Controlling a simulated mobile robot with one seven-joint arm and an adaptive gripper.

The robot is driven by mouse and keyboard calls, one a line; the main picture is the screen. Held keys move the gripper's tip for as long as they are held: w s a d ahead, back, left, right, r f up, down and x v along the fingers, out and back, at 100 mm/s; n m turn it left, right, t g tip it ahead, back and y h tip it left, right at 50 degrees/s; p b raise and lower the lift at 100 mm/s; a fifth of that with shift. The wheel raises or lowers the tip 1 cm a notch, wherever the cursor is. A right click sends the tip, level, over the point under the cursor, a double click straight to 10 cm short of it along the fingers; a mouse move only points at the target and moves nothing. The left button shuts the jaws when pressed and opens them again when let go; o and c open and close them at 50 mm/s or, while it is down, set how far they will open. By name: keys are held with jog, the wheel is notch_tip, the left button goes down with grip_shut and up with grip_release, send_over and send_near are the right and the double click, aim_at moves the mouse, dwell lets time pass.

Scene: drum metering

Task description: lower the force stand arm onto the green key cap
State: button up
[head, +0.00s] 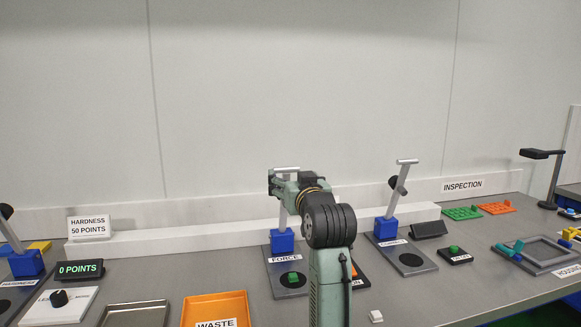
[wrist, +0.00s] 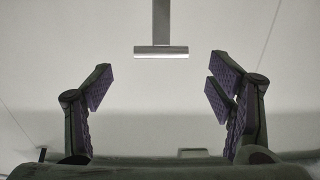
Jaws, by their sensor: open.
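The force stand, with a blue base (head: 282,241) and a FORCE label, stands on a dark plate. Its grey arm (head: 283,216) is raised nearly upright, with a crossbar handle (head: 287,169) on top. The green key cap (head: 293,277) lies on the plate in front of the base, with nothing on it. My gripper (head: 274,184) is up beside the handle, partly hidden by my wrist. In the wrist view my gripper (wrist: 158,86) is open and empty. The crossbar handle (wrist: 161,52) shows beyond and between its fingers, apparently not touched.
A similar stand (head: 386,228) with a raised lever is to the right. An orange WASTE tray (head: 216,308), a metal tray (head: 136,313) and a HARDNESS sign (head: 89,227) are to the left. A small white block (head: 376,316) lies near the front. The wall is behind.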

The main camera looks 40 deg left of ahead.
aim_at(287, 170)
jog(key=p+x, duration=0.2)
jog(key=x, duration=0.4)
jog(key=shift+a+r, duration=0.2)
jog(key=shift+x, duration=0.75)
jog(key=shift+f, duration=0.15)
jog(key=shift+c, duration=0.2)
